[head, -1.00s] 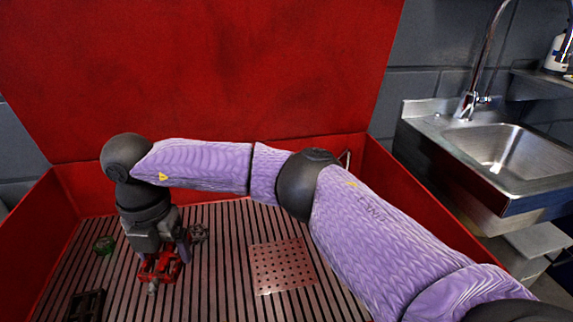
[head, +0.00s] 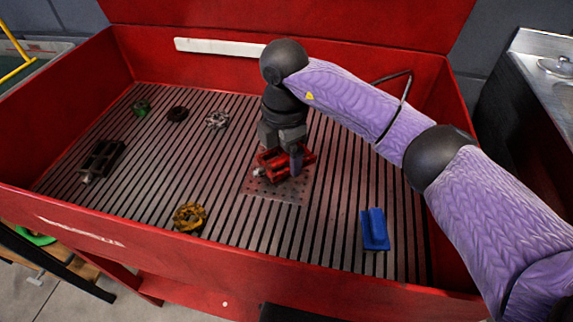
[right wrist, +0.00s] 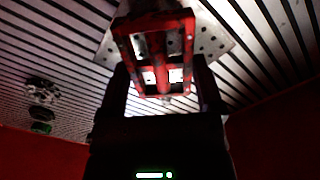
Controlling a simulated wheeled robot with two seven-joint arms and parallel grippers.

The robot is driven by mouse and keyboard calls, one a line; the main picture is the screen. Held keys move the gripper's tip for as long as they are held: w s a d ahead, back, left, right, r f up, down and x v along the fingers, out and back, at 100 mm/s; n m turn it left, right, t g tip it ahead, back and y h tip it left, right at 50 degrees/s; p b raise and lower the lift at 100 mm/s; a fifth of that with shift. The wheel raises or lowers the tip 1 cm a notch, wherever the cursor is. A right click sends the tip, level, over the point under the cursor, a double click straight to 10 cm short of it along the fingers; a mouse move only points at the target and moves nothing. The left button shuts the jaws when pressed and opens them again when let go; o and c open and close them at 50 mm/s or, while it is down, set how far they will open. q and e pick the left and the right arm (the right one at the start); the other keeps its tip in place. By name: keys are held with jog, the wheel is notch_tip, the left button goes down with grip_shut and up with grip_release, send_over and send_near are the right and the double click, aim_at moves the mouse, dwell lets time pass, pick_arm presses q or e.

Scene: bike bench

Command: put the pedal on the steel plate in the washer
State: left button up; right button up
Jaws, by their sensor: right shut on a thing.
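The red pedal (head: 270,166) is in my right gripper (head: 284,158), which is shut on it over the far part of the perforated steel plate (head: 262,190). I cannot tell whether the pedal touches the plate. In the right wrist view the red pedal frame (right wrist: 121,46) sits at the fingertips, with the plate (right wrist: 212,42) behind it. The plate lies flat on the slatted floor of the red washer (head: 330,262). A black pedal (head: 101,158) lies at the left of the washer floor. My left gripper is out of view.
A yellow part (head: 189,217) lies near the front wall and a blue block (head: 375,230) at the right. Green (head: 141,107), black (head: 177,114) and silver (head: 217,120) parts lie at the back left. The floor left of the plate is mostly clear.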

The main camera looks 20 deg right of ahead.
notch_tip(320, 180, down, 3)
jog(key=shift+r+b, duration=0.2)
jog(key=shift+b, duration=0.15)
jog(key=shift+r, duration=0.3)
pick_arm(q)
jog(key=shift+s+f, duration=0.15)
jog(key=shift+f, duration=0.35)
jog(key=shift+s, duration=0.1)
pick_arm(e)
jog(key=shift+f, duration=0.15)
jog(key=o, duration=1.2)
jog(key=shift+c, duration=0.2)
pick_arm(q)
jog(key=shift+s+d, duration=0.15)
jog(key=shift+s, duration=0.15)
